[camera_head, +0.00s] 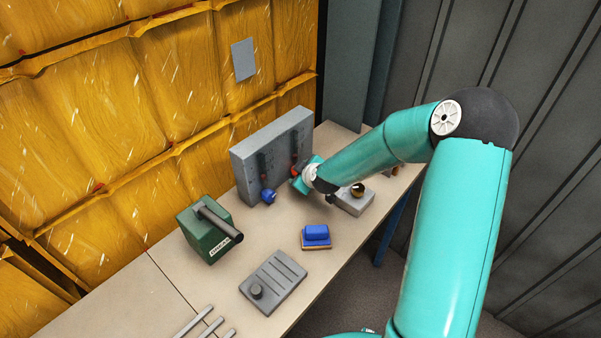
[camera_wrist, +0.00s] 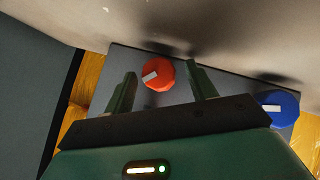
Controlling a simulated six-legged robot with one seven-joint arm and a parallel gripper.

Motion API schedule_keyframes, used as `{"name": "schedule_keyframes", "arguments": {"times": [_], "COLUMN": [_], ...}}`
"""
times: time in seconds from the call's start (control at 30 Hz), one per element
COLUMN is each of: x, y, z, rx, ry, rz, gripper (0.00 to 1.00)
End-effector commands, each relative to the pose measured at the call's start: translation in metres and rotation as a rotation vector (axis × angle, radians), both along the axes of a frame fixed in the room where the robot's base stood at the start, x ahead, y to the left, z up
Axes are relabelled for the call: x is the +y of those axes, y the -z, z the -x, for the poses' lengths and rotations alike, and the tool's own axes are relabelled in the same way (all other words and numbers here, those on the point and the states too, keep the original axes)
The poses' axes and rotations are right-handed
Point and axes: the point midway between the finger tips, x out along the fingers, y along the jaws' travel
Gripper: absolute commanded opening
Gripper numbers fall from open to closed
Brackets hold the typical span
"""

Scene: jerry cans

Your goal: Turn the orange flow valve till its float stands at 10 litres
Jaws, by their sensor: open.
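The orange flow valve (camera_wrist: 160,75) is a round orange-red knob with a white pointer mark. It is on the grey panel box (camera_head: 262,160), and in the wrist view it lies between and just beyond the fingers of my gripper (camera_wrist: 158,85). The gripper is open, one finger on each side of the knob, and whether they touch it cannot be told. In the head view a bit of orange shows beside my gripper (camera_head: 300,178). Two dark upright gauges with red marks are on the panel face. The float level cannot be read.
A blue knob (camera_head: 267,196) sits left of the orange one on the panel in the head view. A green jerry can (camera_head: 208,232), a grey plate with a knob (camera_head: 274,283) and a blue block (camera_head: 316,233) stand on the bench. A grey box (camera_head: 352,203) is right of my gripper.

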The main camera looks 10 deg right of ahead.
Motion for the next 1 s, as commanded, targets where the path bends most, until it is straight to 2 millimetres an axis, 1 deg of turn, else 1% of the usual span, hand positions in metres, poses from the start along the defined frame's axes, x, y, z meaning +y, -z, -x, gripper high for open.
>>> {"name": "schedule_keyframes", "arguments": {"times": [0.2,0.23,0.37,0.4,0.43,0.47,0.77,1.0], "x": [-0.0003,-0.0003,-0.0002,-0.0002,-0.0002,-0.0002,-0.0010,-0.0030], "y": [0.0003,0.0003,0.0003,0.0002,0.0002,0.0003,0.0002,-0.0003], "z": [-0.0005,-0.0005,-0.0003,-0.0003,-0.0003,-0.0002,-0.0005,-0.0017], "rx": [-0.001,-0.001,0.000,0.000,0.000,0.000,0.016,0.079], "ry": [0.001,0.001,0.000,0.000,0.000,0.000,-0.001,0.002], "rz": [0.000,0.000,0.000,0.000,0.000,0.000,-0.020,-0.110], "gripper": [0.56,0.54,0.29,0.21,0.15,0.12,0.12,0.12]}}
